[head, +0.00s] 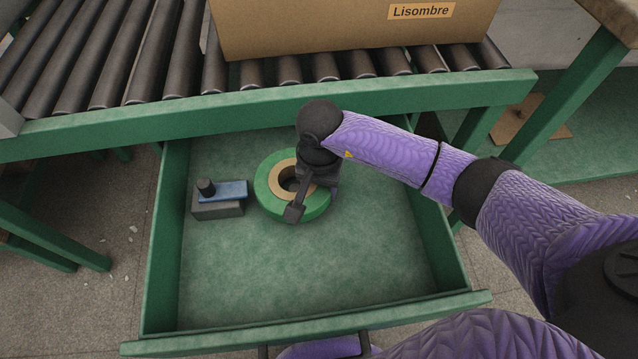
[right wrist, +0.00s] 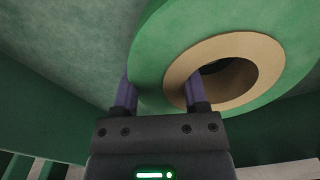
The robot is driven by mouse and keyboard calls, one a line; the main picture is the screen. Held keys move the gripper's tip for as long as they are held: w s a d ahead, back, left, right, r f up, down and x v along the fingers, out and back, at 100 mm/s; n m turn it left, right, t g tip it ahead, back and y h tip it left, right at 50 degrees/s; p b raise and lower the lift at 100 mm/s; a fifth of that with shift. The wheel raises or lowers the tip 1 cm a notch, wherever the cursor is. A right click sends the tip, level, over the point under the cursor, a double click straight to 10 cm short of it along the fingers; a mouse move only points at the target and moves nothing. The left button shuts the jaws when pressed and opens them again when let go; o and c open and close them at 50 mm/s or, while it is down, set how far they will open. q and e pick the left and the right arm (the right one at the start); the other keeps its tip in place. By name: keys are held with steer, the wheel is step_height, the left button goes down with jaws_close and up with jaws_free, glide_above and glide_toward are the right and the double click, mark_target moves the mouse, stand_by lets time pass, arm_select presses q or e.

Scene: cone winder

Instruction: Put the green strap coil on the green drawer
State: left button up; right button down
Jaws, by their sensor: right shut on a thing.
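The green strap coil (head: 268,183) is a thick green ring with a tan core, inside the open green drawer (head: 300,265). My right gripper (head: 300,200) is over the coil and shut on its ring, covering part of the coil's right side. In the right wrist view the coil (right wrist: 165,50) is close up, with the gripper's fingers (right wrist: 158,92) at its near edge, one by the outer rim and one by the tan core. I cannot tell whether the coil touches the drawer floor. My left gripper is not in view.
A grey block with a blue top and black knob (head: 222,195) is in the drawer, left of the coil. The drawer's front is clear. Behind it is a roller conveyor (head: 130,75) with a green rail (head: 250,105), carrying a cardboard box (head: 330,30) marked "Lisombre".

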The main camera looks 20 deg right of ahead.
steer(key=shift+f+b, duration=0.35)
steer(key=shift+f, duration=0.2)
steer(key=shift+c, duration=0.5)
jaws_free()
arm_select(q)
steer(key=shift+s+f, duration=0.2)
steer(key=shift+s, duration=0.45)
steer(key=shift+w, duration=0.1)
arm_select(e)
steer(key=shift+r, duration=0.15)
arm_select(q)
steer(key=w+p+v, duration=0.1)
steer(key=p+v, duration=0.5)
steer(key=p, duration=0.1)
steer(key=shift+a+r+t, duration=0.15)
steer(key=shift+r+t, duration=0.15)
arm_select(e)
step_height(320, 180, up, 13)
